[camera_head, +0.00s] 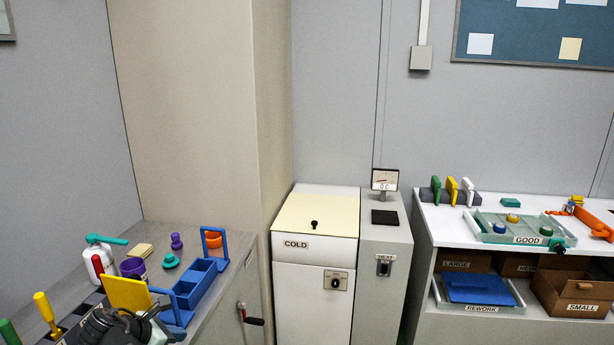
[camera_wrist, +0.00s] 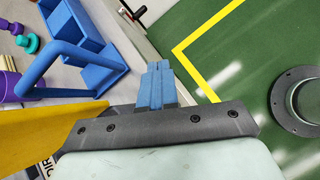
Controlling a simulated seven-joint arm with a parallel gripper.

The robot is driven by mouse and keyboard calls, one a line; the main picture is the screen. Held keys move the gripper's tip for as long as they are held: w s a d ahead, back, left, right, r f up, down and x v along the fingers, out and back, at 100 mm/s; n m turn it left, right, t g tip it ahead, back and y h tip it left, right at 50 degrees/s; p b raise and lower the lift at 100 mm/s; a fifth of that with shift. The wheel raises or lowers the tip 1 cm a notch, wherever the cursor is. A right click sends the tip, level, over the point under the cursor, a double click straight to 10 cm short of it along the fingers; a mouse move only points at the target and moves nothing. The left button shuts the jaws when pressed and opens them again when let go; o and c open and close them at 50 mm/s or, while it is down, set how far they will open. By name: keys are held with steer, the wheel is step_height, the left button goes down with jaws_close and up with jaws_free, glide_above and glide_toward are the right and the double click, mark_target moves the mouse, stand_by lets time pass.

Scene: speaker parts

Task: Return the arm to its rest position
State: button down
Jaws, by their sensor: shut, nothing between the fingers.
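My gripper (camera_wrist: 160,82) shows in the wrist view with its two blue fingers together and nothing between them. It points out past the edge of the left bench, with green floor (camera_wrist: 215,75) beyond the fingertips. A blue bin with a loop handle (camera_wrist: 75,60) is just left of the fingers, apart from them. A yellow panel (camera_wrist: 25,125) is at the lower left, close beside the gripper body. In the head view my arm's dark end is low at the left, in front of the yellow panel (camera_head: 126,293); the fingertips are hard to make out there.
The left bench holds a white canister (camera_head: 98,262), a purple cup (camera_head: 133,268) and a blue divided bin (camera_head: 195,282). A COLD cabinet (camera_head: 312,243) stands in the middle. The right bench carries a GOOD tray (camera_head: 525,240), with a REWORK tray (camera_head: 480,308) below.

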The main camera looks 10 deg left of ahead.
steer(key=w+d+f+m+g+h, duration=0.1)
steer(key=w+d+f+m+g, duration=0.25)
steer(key=d+f, duration=0.85)
steer(key=w+d+f+m+g+h, duration=0.1)
steer(key=w+d+f+m+g, duration=0.3)
steer(key=d+f, duration=0.9)
steer(key=s+d+f+m+g, duration=0.1)
steer(key=s+d+f+m, duration=0.25)
steer(key=d+f, duration=0.45)
steer(key=s+d+f+m+g, duration=0.1)
steer(key=s+d+f+m, duration=0.3)
steer(key=d, duration=0.6)
steer(key=s+d+f+m+g+y, duration=0.1)
steer(key=s+d+f+m, duration=0.3)
steer(key=s, duration=0.4)
steer(key=s+d+f+m+g+y, duration=0.2)
steer(key=s+d+f+m+g, duration=0.1)
steer(key=s+d+m, duration=0.3)
steer(key=s+d+f+m+g+y, duration=0.2)
steer(key=s+d+f+m, duration=0.2)
steer(key=s, duration=0.6)
steer(key=shift+d+f+m, duration=0.4)
steer(key=shift+d+f, duration=0.2)
steer(key=shift+f, duration=0.25)
